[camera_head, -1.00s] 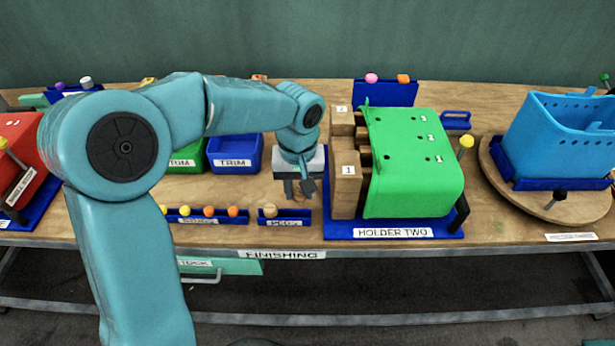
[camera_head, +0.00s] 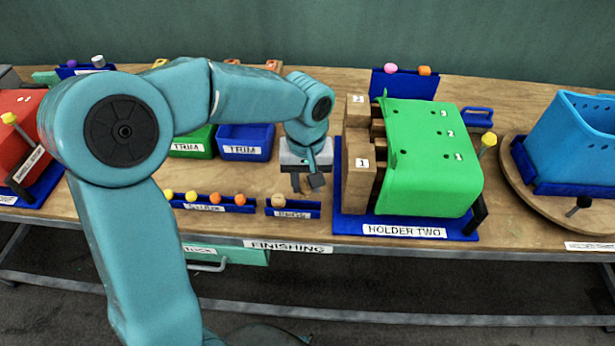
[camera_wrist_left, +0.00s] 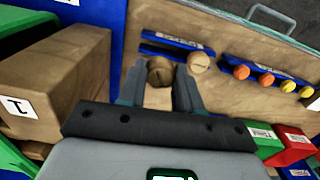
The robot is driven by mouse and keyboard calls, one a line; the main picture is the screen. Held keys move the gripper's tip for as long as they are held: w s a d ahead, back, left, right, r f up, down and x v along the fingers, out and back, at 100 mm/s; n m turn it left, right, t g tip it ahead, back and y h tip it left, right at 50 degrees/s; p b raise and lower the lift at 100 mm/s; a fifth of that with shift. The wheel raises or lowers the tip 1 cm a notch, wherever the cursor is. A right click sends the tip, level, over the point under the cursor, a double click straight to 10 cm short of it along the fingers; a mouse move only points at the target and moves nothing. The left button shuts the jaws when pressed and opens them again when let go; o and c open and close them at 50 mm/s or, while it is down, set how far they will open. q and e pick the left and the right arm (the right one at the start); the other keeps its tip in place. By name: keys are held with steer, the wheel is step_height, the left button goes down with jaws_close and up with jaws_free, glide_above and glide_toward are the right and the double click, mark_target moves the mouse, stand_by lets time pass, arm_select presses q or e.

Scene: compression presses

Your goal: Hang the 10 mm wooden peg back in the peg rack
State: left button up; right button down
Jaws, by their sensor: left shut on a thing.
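The wooden peg (camera_wrist_left: 160,71) shows as a dark brown round end between the fingers of my left gripper (camera_wrist_left: 160,92), which is shut on it. In the head view, my left gripper (camera_head: 308,182) hangs just behind the right part of the blue peg rack (camera_head: 300,210), and the peg in it cannot be made out. Another, lighter wooden peg (camera_head: 278,200) sits at the rack's left end. In the left wrist view, this lighter peg (camera_wrist_left: 198,62) is beside the held one. The rack (camera_wrist_left: 155,50) is partly hidden behind both. My right gripper is not in view.
The green block in holder two (camera_head: 430,160), with wooden blocks (camera_head: 358,180) on its left side, stands close right of my gripper. A blue rack with yellow and orange knobs (camera_head: 213,200) is to the left. Trim bins (camera_head: 245,141) stand behind.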

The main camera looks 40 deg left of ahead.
mark_target(307, 197)
arm_select(q)
step_height(307, 197, down, 2)
steer(key=shift+w+a+f+b, duration=0.1)
steer(key=shift+w+f+b, duration=0.05)
steer(key=shift+b, duration=0.5)
step_height(307, 197, down, 2)
steer(key=shift+b, duration=0.9)
steer(key=shift+f+b, duration=0.7)
steer(key=shift+f, duration=0.15)
steer(key=o, duration=1)
